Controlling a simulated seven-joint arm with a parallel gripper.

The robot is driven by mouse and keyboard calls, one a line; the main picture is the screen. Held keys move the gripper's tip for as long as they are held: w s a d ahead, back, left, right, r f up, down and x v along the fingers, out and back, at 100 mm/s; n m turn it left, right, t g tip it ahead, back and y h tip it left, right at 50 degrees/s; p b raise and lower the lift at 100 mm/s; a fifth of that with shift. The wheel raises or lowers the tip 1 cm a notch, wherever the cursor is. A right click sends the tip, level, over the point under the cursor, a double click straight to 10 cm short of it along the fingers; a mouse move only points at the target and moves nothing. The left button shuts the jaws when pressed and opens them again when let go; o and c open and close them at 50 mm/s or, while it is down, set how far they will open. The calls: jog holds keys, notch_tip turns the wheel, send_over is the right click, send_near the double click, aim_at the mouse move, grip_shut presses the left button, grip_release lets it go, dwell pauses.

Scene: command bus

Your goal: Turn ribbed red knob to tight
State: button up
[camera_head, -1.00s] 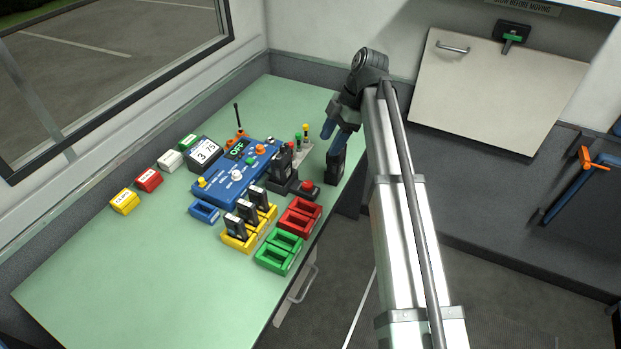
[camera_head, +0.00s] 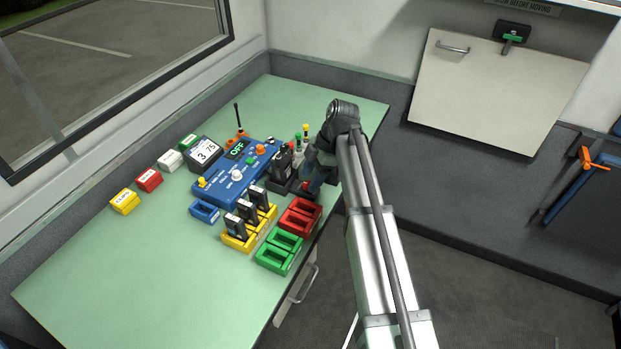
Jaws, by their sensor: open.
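The red knob (camera_head: 305,187) sits on a small dark base at the right edge of the green table, beside the black charger with a radio in it. Only a little red shows; my gripper hides most of the knob, and its ribs are too small to make out. My gripper (camera_head: 309,184) is open and points down, with its fingers at the knob. I cannot tell whether the fingers touch it or stand around it.
A black radio (camera_head: 283,163) stands close to the left of my gripper. Red trays (camera_head: 300,217), green trays (camera_head: 279,252) and a yellow rack (camera_head: 238,243) with upright black packs lie in front. A blue panel (camera_head: 222,178) reading OFF is to the left. The table's front left is clear.

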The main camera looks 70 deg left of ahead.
jog(key=shift+s+f, duration=0.2)
jog(key=shift+f, duration=0.3)
jog(key=shift+c, duration=0.2)
jog(key=c, duration=1)
jog(key=shift+d+m+y, duration=0.1)
jog(key=shift+m+y, duration=0.2)
jog(key=shift+m, duration=0.5)
jog(key=o, duration=1)
jog(key=shift+o, duration=0.2)
jog(key=v, duration=1.3)
jog(key=shift+w+r, duration=0.2)
jog(key=shift+r, duration=0.2)
